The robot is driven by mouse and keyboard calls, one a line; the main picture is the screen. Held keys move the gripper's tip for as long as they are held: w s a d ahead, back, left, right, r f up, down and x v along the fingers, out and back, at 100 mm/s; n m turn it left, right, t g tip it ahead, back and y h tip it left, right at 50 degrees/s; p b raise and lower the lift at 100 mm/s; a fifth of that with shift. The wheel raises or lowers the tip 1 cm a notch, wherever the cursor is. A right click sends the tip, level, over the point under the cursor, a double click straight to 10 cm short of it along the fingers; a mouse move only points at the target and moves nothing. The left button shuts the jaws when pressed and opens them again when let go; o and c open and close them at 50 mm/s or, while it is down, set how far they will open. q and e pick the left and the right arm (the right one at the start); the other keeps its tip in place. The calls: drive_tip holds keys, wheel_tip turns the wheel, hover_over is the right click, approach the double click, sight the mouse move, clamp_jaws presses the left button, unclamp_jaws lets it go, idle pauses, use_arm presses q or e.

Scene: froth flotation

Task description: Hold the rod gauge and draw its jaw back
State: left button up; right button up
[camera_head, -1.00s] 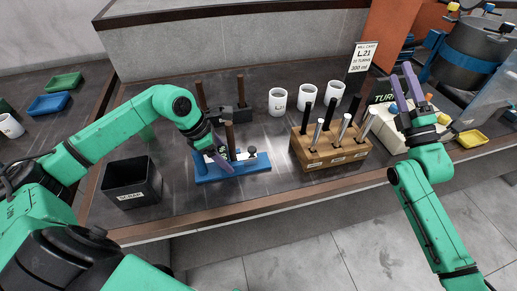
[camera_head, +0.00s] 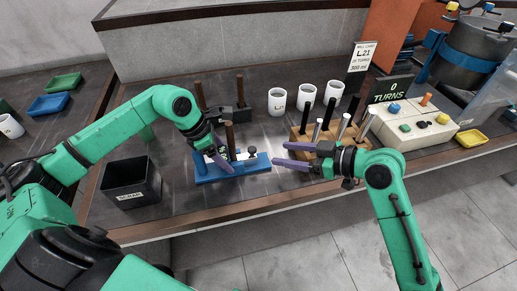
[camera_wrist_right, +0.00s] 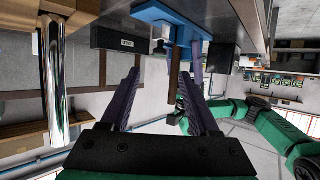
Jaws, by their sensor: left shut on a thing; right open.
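The rod gauge is a blue base (camera_head: 255,166) with a white part and a black knob (camera_head: 252,150) on its right end. A brown rod (camera_head: 229,137) stands upright at its middle. My left gripper (camera_head: 226,166) is shut on the gauge near its middle and hides part of it. My right gripper (camera_head: 278,156) is open and empty, just right of the gauge with its fingers pointing left towards the knob. In the right wrist view the open fingers (camera_wrist_right: 160,78) point to the blue gauge (camera_wrist_right: 165,15), with the brown rod (camera_wrist_right: 173,70) beyond them.
The wooden rack (camera_head: 299,143) with dark and silver rods stands behind my right gripper, partly hidden by it. A black scrap bin (camera_head: 130,184) is left of the gauge. Several white cups (camera_head: 277,101) stand behind. The counter's front edge runs close below.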

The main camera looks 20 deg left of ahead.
sight(253, 149)
drive_tip(key=x, duration=0.9)
drive_tip(key=shift+a, duration=0.25)
clamp_jaws()
idle(0.8)
